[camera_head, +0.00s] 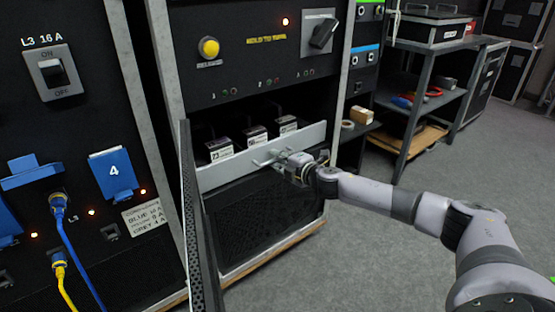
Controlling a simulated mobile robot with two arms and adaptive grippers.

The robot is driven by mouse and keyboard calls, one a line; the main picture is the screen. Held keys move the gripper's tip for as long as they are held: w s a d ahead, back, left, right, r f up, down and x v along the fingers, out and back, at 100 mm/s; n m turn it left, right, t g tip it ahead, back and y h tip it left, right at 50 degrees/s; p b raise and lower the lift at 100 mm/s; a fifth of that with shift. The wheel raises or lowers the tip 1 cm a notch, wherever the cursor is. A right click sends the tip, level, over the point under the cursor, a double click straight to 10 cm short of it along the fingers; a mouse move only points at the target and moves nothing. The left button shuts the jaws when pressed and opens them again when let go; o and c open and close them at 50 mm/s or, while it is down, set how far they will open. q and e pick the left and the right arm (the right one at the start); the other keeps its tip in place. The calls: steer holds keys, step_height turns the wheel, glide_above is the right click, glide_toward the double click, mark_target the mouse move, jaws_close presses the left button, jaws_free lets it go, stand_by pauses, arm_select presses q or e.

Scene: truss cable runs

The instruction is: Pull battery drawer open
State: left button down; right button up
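The battery drawer shows as a light grey front panel (225,171) across the middle of the black rack. Several dark batteries with white labels, such as this one (219,147), stand in a row behind and above that panel. My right gripper (266,157) is at the panel's front face, right of its middle, with its fingers pointing left. The fingers and any handle there are small and pale against the panel, so I cannot tell whether they are shut on anything. My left gripper is not in view.
A narrow perforated door (199,225) stands out on the drawer's left. Blue and yellow cables (70,240) hang from the left panel. A yellow button (208,47) and black rotary switch (322,34) sit above. A metal shelf (420,90) stands right; the grey floor has free room.

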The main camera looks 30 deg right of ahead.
jaws_close()
stand_by(0.7)
